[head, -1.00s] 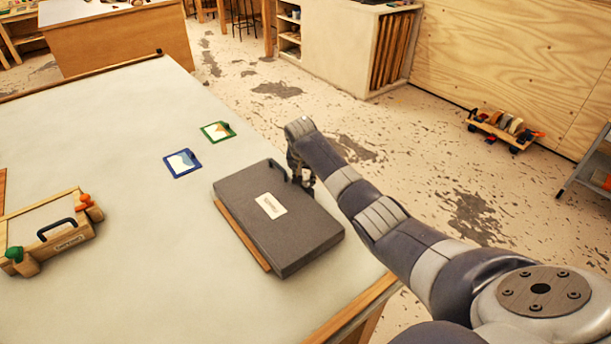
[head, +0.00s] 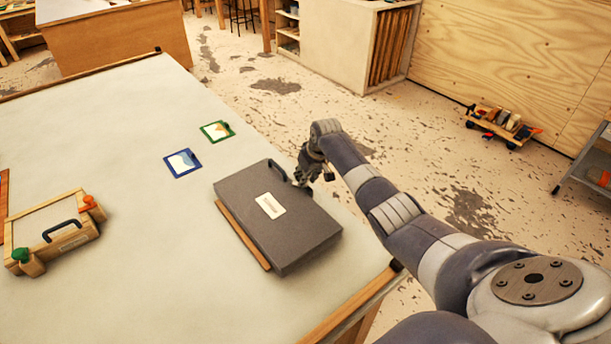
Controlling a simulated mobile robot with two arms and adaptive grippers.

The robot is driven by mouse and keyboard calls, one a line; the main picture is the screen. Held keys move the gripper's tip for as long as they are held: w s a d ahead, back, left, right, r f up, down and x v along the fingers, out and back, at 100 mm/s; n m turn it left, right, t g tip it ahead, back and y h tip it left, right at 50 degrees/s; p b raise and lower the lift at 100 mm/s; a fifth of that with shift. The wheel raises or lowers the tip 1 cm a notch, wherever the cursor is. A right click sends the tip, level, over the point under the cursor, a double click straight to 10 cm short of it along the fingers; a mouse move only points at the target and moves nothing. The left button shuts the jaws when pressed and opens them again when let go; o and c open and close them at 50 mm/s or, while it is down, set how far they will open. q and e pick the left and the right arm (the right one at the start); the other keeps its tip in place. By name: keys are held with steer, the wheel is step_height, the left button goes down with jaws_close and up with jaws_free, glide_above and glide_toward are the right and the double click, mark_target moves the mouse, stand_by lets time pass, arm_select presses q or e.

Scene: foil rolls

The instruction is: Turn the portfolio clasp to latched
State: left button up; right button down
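The portfolio (head: 290,232) is a flat dark grey case with a pale label (head: 270,205). It lies on the pale table near its right edge. A dark handle (head: 277,170) shows at its far end. No clasp can be made out; it may be too small or hidden at the far right side by my gripper. My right gripper (head: 316,179) is by the portfolio's far right corner, close to the table edge. It holds nothing that I can see, and its finger opening is too small to judge. My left gripper is not in view.
A brown strip (head: 243,235) lies along the portfolio's left side. Blue-edged (head: 183,163) and green-edged (head: 217,131) cards lie beyond it. A wooden case (head: 60,232) with orange and green parts sits at the left. The middle of the table (head: 120,140) is clear.

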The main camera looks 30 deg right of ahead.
steer(key=shift+d+f+n+y+b, duration=0.15)
steer(key=shift+n+y+b, duration=0.35)
steer(key=shift+n, duration=0.5)
steer(key=n+y+b, duration=0.1)
steer(key=n+b, duration=0.2)
steer(key=b, duration=0.2)
steer(key=n+g+y+b, duration=0.1)
steer(key=n+b, duration=0.3)
steer(key=b, duration=0.1)
steer(key=shift+w+d, duration=0.2)
steer(key=shift+n+g+y+b, duration=0.3)
steer(key=shift+n+b, duration=0.3)
steer(key=shift+b, duration=0.55)
steer(key=shift+r, duration=0.2)
steer(key=c, duration=1.3)
jaws_free()
steer(key=shift+r, duration=0.15)
steer(key=v, duration=1.1)
steer(key=shift+r, duration=0.3)
steer(key=shift+f, duration=0.1)
